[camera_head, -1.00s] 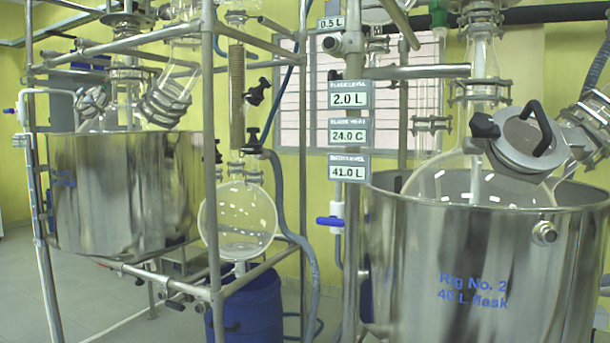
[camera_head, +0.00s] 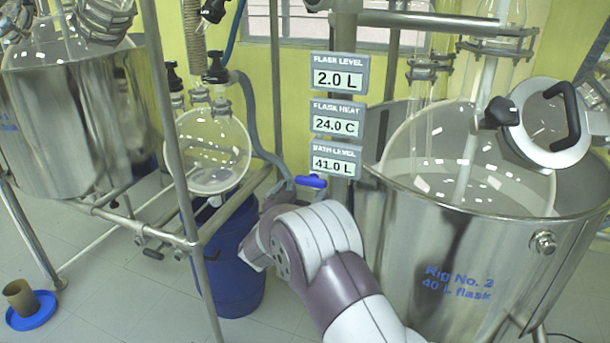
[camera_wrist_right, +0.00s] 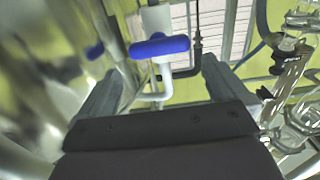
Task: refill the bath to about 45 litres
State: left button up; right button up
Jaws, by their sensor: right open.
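The steel bath (camera_head: 400,250) marked "Rig No. 2 40 L flask" stands at the right, with a large glass flask (camera_head: 405,160) inside. The bath level display (camera_head: 336,164) reads 41.0 L. A blue valve handle (camera_head: 312,181) is just below the displays. In the right wrist view this handle (camera_wrist_right: 160,46) lies crosswise on a white pipe. My right gripper (camera_wrist_right: 163,70) is open, with the handle ahead between its fingers; no contact shows. In the head view my right arm hides the pipe below the valve and the fingertips. My left gripper is out of view.
A second steel bath (camera_head: 85,120) stands at the left in a metal frame (camera_head: 170,120). A round glass vessel (camera_head: 207,150) hangs above a blue drum (camera_head: 232,260). A brown cup (camera_head: 20,297) stands on a blue dish on the floor. The flask displays read 2.0 L and 24.0 C.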

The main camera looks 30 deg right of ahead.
aim_at(310, 181)
jog(key=x, duration=0.6)
jog(key=shift+w+d+r, duration=0.1)
jog(key=shift+d, duration=0.15)
jog(key=shift+w+d, duration=0.15)
jog(key=shift+w, duration=0.15)
jog(key=c, duration=0.7)
jog(key=shift+p, duration=0.35)
